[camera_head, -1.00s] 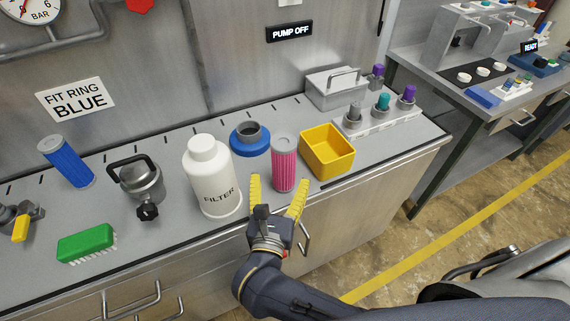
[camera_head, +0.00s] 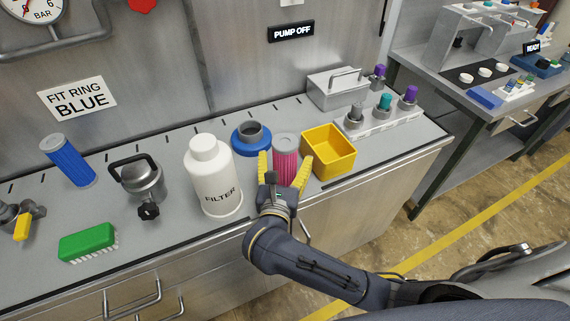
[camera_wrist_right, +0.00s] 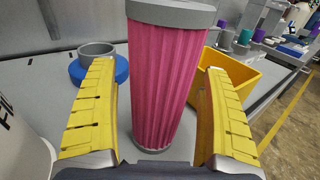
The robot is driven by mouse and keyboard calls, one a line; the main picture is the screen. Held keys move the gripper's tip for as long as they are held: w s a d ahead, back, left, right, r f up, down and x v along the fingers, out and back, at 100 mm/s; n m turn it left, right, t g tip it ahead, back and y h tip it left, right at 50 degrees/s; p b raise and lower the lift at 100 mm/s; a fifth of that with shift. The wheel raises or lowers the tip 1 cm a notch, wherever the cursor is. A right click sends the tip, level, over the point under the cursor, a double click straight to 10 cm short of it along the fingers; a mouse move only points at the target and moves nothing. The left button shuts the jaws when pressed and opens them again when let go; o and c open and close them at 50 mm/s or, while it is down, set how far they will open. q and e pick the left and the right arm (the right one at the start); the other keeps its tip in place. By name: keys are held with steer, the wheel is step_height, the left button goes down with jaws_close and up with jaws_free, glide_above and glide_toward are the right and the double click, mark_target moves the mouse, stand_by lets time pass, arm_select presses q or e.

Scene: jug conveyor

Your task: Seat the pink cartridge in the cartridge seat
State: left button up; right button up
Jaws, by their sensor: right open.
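The pink cartridge (camera_head: 285,158) stands upright on the bench, ribbed with grey end caps. In the right wrist view the cartridge (camera_wrist_right: 165,75) rises between the yellow fingers. My right gripper (camera_head: 285,172) is open, one finger on each side of the cartridge; a gap shows at the left finger (camera_wrist_right: 92,110), and contact at the right finger cannot be told. The likely cartridge seat is the blue-based grey ring (camera_head: 251,137), just behind and left of the cartridge; it also shows in the right wrist view (camera_wrist_right: 98,66). My left gripper is not in view.
A white filter bottle (camera_head: 212,175) stands close to the left of the gripper. A yellow bin (camera_head: 328,152) is close on the right. A grey pot (camera_head: 142,178), green brush (camera_head: 87,243) and blue cartridge (camera_head: 68,160) lie further left.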

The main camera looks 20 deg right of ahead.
steer(key=c, duration=1.3)
steer(key=shift+c, duration=0.2)
